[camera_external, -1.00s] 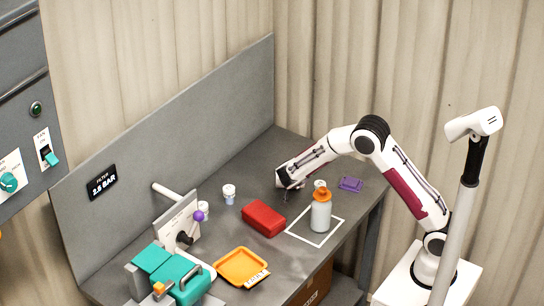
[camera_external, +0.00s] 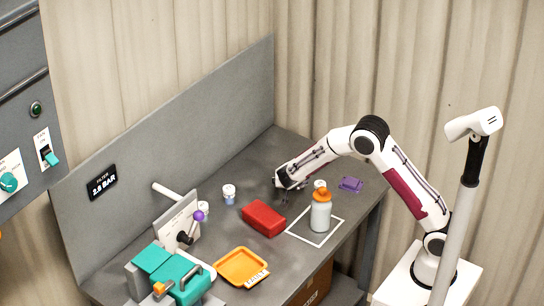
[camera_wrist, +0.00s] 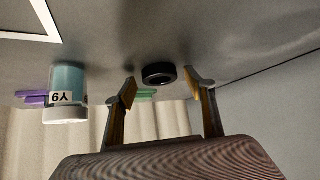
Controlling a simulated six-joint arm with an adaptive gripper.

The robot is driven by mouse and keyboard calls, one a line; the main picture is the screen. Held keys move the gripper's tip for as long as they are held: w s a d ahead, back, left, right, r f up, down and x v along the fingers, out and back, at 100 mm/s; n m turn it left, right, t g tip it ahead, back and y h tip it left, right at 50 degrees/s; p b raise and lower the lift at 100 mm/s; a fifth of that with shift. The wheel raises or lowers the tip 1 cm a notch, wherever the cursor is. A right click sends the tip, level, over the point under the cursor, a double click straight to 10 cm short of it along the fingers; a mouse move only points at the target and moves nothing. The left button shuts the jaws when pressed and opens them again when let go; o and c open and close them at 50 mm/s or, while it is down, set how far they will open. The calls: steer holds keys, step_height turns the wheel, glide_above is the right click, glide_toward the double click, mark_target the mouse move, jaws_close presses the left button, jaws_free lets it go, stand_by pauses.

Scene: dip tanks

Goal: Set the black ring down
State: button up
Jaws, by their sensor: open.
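The black ring (camera_wrist: 159,73) lies flat on the grey bench in the wrist view, between and slightly beyond the two fingertips. My gripper (camera_wrist: 165,84) is open, and a gap shows between the ring and each finger. In the external view my gripper (camera_external: 284,185) is low over the back part of the bench. I cannot make out the ring there.
A white-capped jar (camera_wrist: 65,90) stands beside the gripper. An orange-capped bottle (camera_external: 321,212) stands in a white outlined square. A red box (camera_external: 263,219), a purple item (camera_external: 351,184), a small white-capped jar (camera_external: 229,193) and an orange tray (camera_external: 240,266) are around the bench.

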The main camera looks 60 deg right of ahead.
steer(key=v, duration=1.2)
steer(key=shift+r, duration=0.1)
stand_by(0.4)
